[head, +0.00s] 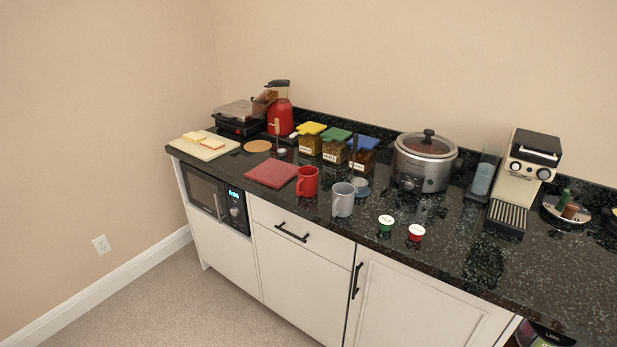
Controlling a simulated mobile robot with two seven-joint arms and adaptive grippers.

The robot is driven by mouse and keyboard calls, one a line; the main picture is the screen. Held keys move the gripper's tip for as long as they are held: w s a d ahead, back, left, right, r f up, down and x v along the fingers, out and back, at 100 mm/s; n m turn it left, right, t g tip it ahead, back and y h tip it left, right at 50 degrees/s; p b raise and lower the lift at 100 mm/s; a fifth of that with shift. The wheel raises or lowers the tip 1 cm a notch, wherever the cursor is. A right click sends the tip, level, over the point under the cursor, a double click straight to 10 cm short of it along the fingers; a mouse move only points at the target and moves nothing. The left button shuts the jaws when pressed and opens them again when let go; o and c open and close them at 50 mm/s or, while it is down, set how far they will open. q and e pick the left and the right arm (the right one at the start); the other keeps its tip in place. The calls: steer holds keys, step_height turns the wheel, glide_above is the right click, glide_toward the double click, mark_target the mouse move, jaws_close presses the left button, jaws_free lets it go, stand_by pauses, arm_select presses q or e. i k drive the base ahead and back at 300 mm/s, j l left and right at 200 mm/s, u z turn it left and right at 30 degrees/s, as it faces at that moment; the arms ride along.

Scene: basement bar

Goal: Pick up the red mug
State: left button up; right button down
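The red mug (308,182) stands upright on the dark speckled countertop (452,262), near its front edge. Its handle points to the left. A red square board or mat (270,173) lies just left of it. A grey-white mug (343,201) stands to its right, closer to the front edge. Neither of my grippers shows in the head view.
Behind the red mug stand jars with yellow (309,137), green and blue lids. A slow cooker (424,163) and a coffee machine (525,180) stand to the right. Two small round containers, green (385,224) and red (416,233), sit near the front edge. Carpet (190,297) lies clear at lower left.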

mark_target(307, 186)
steer(key=i+j, duration=0.2)
steer(key=j, duration=0.15)
steer(key=i+j, duration=0.45)
steer(key=j, duration=0.25)
steer(key=i+j+z, duration=0.15)
steer(key=j+z, duration=0.15)
steer(key=z, duration=0.15)
steer(key=i+j+z, duration=0.1)
steer(key=j+z, duration=0.2)
steer(key=z, duration=0.15)
